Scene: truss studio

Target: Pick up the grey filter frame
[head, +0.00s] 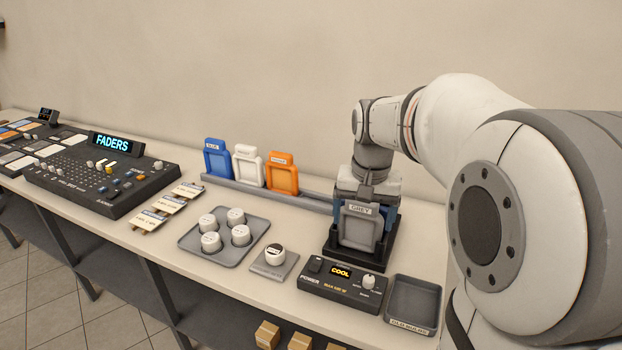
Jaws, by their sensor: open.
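The grey filter frame (359,226), with a "GREY" label on its top edge, stands upright in a black holder (331,258) behind the "COOL" control box. My gripper (366,192) points down right at the frame's top edge. It is open. The frame's top and my gripper overlap in the view, and I cannot tell whether they touch. The fingertips are partly hidden behind the frame.
Blue (217,158), white (247,164) and orange (282,173) frames stand in a long grey rail (312,199) left of my gripper. The control box (341,284) stands in front, with an empty grey tray (413,304) to its right. A tray of white-capped pots (254,240) and a fader console (104,180) are farther left.

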